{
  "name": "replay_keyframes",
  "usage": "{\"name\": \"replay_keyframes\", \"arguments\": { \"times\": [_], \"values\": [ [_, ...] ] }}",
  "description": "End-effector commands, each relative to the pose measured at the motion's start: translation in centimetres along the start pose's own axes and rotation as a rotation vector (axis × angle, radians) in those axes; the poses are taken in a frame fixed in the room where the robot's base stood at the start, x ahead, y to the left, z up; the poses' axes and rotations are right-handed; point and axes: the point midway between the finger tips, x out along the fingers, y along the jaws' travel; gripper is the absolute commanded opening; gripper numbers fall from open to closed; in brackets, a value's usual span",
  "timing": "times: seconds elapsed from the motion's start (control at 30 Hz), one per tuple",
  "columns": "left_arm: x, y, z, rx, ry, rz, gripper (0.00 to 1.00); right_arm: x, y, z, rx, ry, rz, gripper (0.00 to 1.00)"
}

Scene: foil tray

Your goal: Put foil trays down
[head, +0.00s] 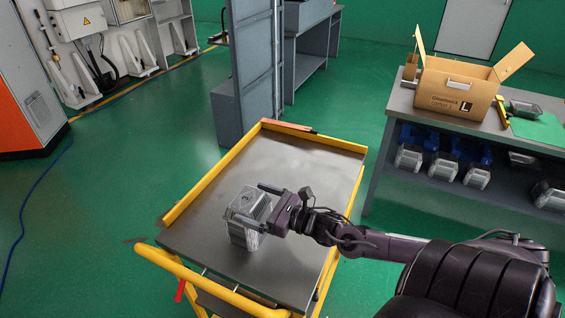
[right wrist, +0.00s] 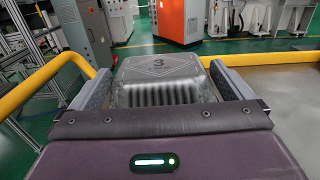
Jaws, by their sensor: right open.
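A stack of silvery foil trays (head: 245,232) stands on the grey top of the yellow-edged cart (head: 205,235). The top tray has a grey lid marked "3", seen close up in the right wrist view (right wrist: 160,68). My right gripper (head: 257,206) reaches in from the right at the top of the stack. Its two fingers lie on either side of the top tray (right wrist: 160,90), open around it. I cannot tell whether either finger touches the tray. My left gripper is not in view.
The cart top is bare behind the stack, with an orange-and-black tool (head: 289,127) at its far edge. A workbench (head: 400,104) at the right bears an open cardboard box (head: 455,88), with trays on its shelf. A grey partition (head: 255,65) stands behind the cart.

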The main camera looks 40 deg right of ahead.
Motion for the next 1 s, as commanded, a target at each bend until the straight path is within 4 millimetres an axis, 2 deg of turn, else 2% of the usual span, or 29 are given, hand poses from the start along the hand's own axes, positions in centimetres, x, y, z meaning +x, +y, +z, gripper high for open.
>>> {"name": "replay_keyframes", "arguments": {
  "times": [0.2, 0.53, 0.7, 1.0],
  "values": [
    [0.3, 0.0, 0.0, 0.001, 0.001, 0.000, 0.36, -3.5, 0.0, -0.3, 0.002, 0.006, 0.000, 1.00],
    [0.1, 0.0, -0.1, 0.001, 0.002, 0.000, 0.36, -7.8, 0.1, -0.1, 0.003, 0.002, 0.000, 1.00],
    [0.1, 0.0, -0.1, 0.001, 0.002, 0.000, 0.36, -8.9, 0.0, 0.0, 0.002, 0.001, 0.000, 1.00],
    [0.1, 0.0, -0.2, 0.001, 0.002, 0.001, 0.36, -9.2, 0.0, 0.0, 0.001, -0.002, 0.000, 1.00]
  ]
}}
